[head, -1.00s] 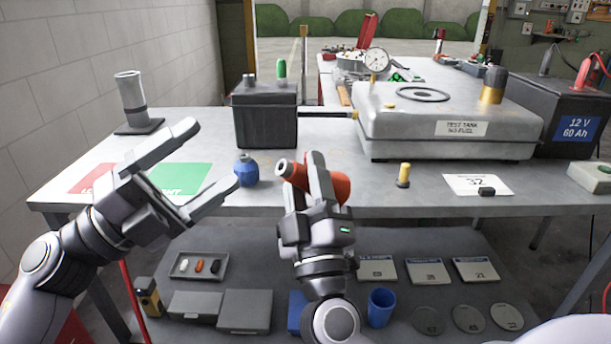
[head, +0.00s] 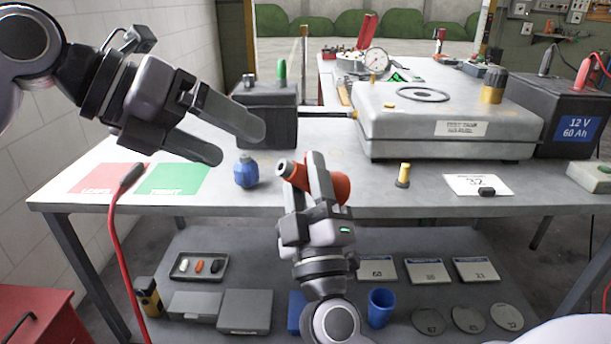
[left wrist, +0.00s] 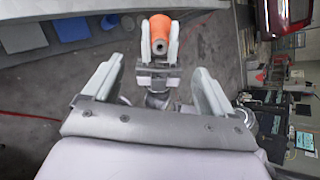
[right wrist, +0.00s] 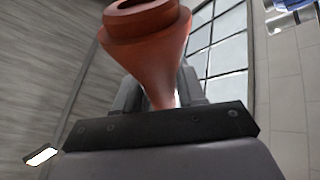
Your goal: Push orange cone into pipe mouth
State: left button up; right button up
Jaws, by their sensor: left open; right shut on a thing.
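The orange cone (head: 341,188) is between the fingers of my right gripper (head: 308,180); it lies on its side with its narrow end to the left. In the right wrist view the cone (right wrist: 150,45) fills the space beyond the jaws, its stepped wide end outward. The left wrist view also shows the cone (left wrist: 161,28) in the right gripper. My left gripper (head: 232,142) is open and empty, above the table's left part, apart from the cone. An upright grey pipe seen at the table's left earlier is now hidden behind my left arm. I cannot tell whether that is the pipe mouth.
A blue bottle-like object (head: 246,171) stands on the table beside the green mat (head: 178,180) and red mat (head: 105,178). A black box (head: 268,122) and a grey test tank (head: 440,152) stand behind. A yellow-topped peg (head: 403,175) stands right of the cone.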

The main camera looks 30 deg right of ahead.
aim_at(288, 170)
pick_arm(q)
jog(key=x, duration=1)
dwell(0.6)
jog(key=shift+a, duration=0.1)
jog(key=c, duration=0.9)
jog(key=o, duration=1.2)
jog(key=shift+c, duration=0.2)
jog(key=s+v, duration=0.1)
jog(key=v, duration=1.1)
jog(key=shift+w, duration=0.5)
